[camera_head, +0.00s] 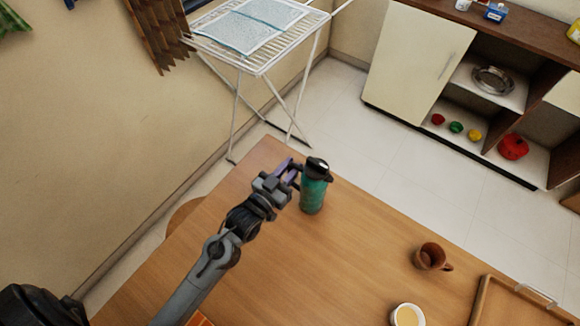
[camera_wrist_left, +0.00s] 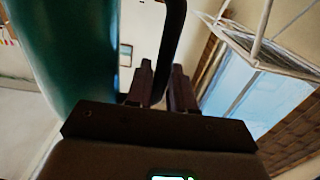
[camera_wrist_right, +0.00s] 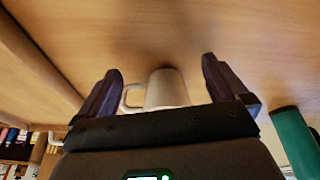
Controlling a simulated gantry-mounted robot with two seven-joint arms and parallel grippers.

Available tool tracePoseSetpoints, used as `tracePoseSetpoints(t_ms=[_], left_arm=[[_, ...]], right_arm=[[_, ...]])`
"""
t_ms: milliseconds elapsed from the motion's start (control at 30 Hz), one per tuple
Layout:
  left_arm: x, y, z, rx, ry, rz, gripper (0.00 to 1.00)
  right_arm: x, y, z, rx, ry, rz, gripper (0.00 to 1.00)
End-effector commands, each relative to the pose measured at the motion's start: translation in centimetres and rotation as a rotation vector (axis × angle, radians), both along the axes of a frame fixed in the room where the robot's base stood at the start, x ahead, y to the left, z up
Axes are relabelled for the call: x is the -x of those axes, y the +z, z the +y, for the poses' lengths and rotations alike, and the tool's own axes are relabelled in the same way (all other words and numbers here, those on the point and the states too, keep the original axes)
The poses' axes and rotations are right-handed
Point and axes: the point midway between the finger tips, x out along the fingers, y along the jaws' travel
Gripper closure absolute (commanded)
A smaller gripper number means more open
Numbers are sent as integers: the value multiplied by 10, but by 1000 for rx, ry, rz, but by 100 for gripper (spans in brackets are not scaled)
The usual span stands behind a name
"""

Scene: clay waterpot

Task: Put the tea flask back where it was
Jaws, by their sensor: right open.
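The tea flask (camera_head: 313,195) is a teal bottle with a black lid, upright over the far end of the wooden table (camera_head: 350,255). I cannot tell whether its base touches the table. My left gripper (camera_head: 291,172) is at its upper left side. In the left wrist view the flask body (camera_wrist_left: 70,50) fills the left, and its black loop handle (camera_wrist_left: 173,40) runs down between the close-set fingers (camera_wrist_left: 164,88). My right gripper (camera_wrist_right: 158,85) is open and empty, outside the head view. The flask also shows at the right of the right wrist view (camera_wrist_right: 294,140).
A brown mug (camera_head: 430,256), a white cup with yellow contents (camera_head: 407,316) and a wooden tray (camera_head: 486,301) are at the table's right. A pale mug (camera_wrist_right: 166,90) shows beyond the right fingers. A drying rack (camera_head: 262,62) stands behind the table.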

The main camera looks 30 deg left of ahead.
Motion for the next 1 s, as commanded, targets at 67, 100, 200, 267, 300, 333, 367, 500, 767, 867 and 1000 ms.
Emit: tracePoseSetpoints(t_ms=[67, 100, 200, 267, 300, 333, 367, 500, 767, 867, 1000], left_arm=[[0, 0, 0, 0, 0, 0, 65], [0, 0, 0, 0, 0, 1, 58], [0, 0, 0, 0, 0, 1, 54], [0, 0, 0, 0, 0, 1, 54], [0, 0, 0, 0, 0, 1, 54], [0, 0, 0, 0, 0, 1, 54], [0, 0, 0, 0, 0, 1, 54], [0, 4, 0, 0, 0, 0, 54], [31, 3, 3, -1, -1, 5, 54], [49, 3, 4, -2, -1, 6, 54], [74, 3, 6, -1, -1, 5, 54]], right_arm=[[0, 0, -1, 2, 1, 0, 0], [0, 0, -1, 4, 3, 0, 0], [0, 0, -2, 7, 4, 0, 0], [0, 0, -2, 7, 5, 0, 0], [0, 0, -2, 7, 5, 0, 0], [0, 0, -2, 7, 5, 0, 0], [0, 0, -2, 7, 5, 0, 0], [0, 0, -2, 7, 5, 0, 0], [0, 6, -1, 4, 2, -1, 0], [0, 9, 0, 1, 1, 0, 0], [0, 12, 0, -1, -1, 0, 0]])
